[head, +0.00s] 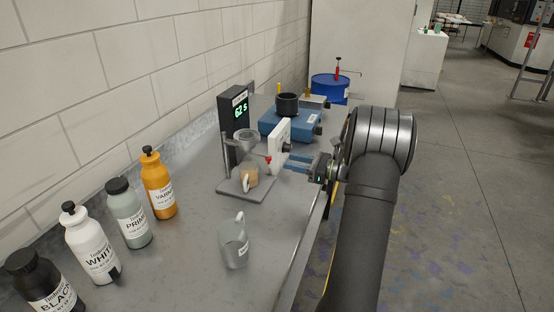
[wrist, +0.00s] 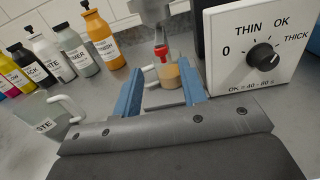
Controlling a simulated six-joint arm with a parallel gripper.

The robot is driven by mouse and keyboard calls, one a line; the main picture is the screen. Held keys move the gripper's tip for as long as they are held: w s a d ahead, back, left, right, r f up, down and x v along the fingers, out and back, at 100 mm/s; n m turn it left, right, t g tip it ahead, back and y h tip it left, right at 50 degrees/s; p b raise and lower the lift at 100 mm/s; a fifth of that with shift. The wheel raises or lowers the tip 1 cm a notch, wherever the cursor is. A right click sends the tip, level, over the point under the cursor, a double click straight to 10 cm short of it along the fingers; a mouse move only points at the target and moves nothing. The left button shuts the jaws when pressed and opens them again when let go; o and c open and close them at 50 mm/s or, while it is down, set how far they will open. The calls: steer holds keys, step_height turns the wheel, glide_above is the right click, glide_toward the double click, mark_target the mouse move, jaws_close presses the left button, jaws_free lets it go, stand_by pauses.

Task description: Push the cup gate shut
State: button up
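The metal cup (head: 247,135) sits on a stand on the bench. Its gate shows as a small red piece (head: 268,158) at the cup's underside; it also shows in the wrist view (wrist: 161,51). I cannot tell whether the gate is open or shut. A clear beaker of tan liquid (head: 250,179) stands below the cup, and it shows in the wrist view (wrist: 170,76). My gripper (head: 287,163) is to the right of the cup. In the wrist view its two blue fingers (wrist: 161,90) are spread apart with nothing held between them.
A white dial panel (wrist: 258,45) marked THIN, OK, THICK stands close to the right finger. A black display (head: 236,112) with green digits is behind the cup. A waste jug (head: 235,248) stands in front. Several labelled bottles (head: 101,248) line the left wall.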

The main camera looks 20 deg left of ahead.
mark_target(269, 155)
steer(key=d, duration=0.8)
steer(key=shift+a, duration=0.1)
steer(key=a, duration=1.7)
steer(key=shift+a, duration=0.15)
steer(key=shift+d, duration=0.25)
steer(key=shift+d, duration=10.35)
steer(key=s+d+r+n+t+h, duration=0.1)
steer(key=s+d+r+t+h, duration=0.2)
steer(key=s+d+r, duration=0.3)
steer(key=shift+s+d+r+t+h, duration=0.3)
steer(key=shift+s+r+h, duration=0.6)
steer(key=shift+s+r, duration=1.8)
